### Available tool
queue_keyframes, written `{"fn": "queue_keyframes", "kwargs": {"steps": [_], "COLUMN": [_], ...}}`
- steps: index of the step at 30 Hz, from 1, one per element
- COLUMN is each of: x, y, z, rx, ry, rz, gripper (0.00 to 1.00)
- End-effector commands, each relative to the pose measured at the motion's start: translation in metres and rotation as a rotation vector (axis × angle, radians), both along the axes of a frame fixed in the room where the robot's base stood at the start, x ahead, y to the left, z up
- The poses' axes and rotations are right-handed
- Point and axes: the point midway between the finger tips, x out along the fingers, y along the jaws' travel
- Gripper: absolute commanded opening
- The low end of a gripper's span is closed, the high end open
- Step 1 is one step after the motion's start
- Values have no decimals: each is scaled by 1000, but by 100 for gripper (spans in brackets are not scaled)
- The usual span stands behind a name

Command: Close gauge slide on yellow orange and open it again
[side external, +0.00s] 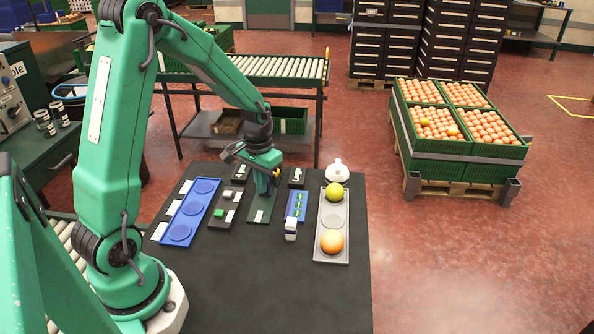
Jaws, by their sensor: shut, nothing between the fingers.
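A yellow-green orange (335,192) sits at the far end of a grey tray (331,216) on the dark table. An orange-coloured fruit (332,241) sits at the tray's near end. My gripper (274,180) points down over the far part of a narrow green plate (258,214), left of the tray. It is shut, with no fruit in it and apart from the yellow orange. I cannot tell for sure which part is the gauge slide; my gripper hides part of the green plate, and I cannot tell whether the fingertips touch anything there.
A blue tray (203,187) with round recesses lies empty at left. Dark panels with small blocks (219,214) lie beside the green plate. A blue block holder (296,206), a small white-and-black item (291,229) and a white rounded device (337,171) stand nearby. The near table is clear.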

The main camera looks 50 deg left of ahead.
Motion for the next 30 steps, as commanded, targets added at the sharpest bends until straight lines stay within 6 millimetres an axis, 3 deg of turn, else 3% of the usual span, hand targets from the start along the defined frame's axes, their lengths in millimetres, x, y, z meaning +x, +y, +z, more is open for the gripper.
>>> {"fn": "queue_keyframes", "kwargs": {"steps": [30], "x": [0], "y": [0], "z": [58], "rx": [0], "ry": [0], "rz": [0], "gripper": [0]}}
